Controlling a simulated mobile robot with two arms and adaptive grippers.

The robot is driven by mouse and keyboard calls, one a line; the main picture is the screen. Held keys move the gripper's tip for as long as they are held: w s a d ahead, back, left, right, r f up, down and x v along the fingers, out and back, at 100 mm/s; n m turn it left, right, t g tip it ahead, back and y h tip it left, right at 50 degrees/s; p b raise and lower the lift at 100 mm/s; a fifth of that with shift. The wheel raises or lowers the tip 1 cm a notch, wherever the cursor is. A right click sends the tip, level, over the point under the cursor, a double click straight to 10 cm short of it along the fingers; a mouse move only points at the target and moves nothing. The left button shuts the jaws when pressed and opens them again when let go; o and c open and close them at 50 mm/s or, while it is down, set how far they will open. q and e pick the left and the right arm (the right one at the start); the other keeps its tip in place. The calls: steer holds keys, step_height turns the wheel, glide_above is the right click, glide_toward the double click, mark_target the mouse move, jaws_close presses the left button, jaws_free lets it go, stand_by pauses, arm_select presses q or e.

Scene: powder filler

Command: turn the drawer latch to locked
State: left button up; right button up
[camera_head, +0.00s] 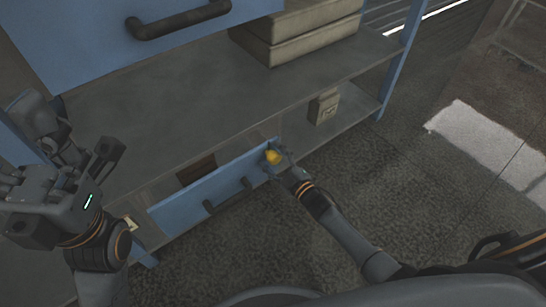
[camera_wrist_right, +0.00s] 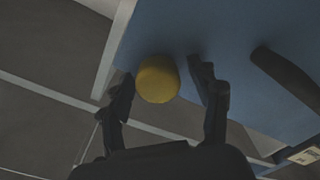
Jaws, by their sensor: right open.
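The drawer latch shows as a yellow knob (camera_head: 273,157) at the right end of the low blue drawer (camera_head: 178,206). It also shows in the right wrist view as a round yellow knob (camera_wrist_right: 157,79) on the blue drawer front (camera_wrist_right: 185,28). My right gripper (camera_head: 280,164) is at the knob. In the wrist view its open fingers (camera_wrist_right: 164,90) stand on either side of the knob; whether they touch it I cannot tell. The knob's lock position cannot be read. My left gripper (camera_head: 115,150) is at the left, away from the drawer, with its fingers apart.
A dark handle (camera_head: 227,196) sticks out from the drawer front, and it also shows right of the gripper in the wrist view (camera_wrist_right: 285,78). The workbench shelf (camera_head: 190,105) is above. A small box (camera_head: 323,106) stands on the lower shelf. The floor at right is clear.

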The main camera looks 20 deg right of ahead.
steer(key=v, duration=1.2)
